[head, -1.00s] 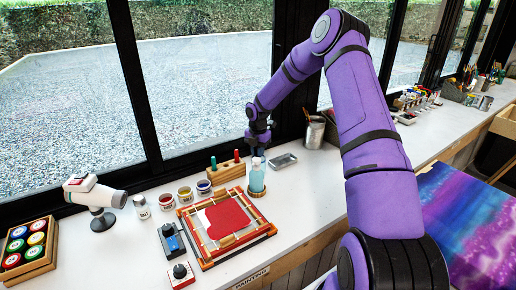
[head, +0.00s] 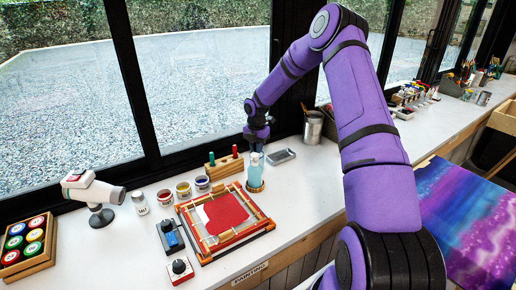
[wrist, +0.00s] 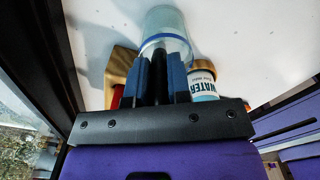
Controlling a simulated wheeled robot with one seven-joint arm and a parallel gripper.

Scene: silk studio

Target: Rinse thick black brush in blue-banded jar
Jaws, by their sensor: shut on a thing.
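My gripper (wrist: 161,80) is shut on the thick black brush (wrist: 162,88), whose dark handle shows between the blue fingers in the wrist view. The clear glass jar with a blue band (wrist: 165,22) is just past the fingertips. The brush's lower end is hidden, so I cannot tell whether it is inside the jar. In the head view my gripper (head: 257,147) is low over the worktop, behind a pale teal bottle. The jar is not clearly distinguishable there.
The bottle (head: 254,172), labelled WATER in the wrist view (wrist: 203,80), stands close beside the jar. A wooden rack (head: 223,168) with red and green handles is to the left. A metal tray (head: 281,156) and a framed red panel (head: 226,215) are nearby.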

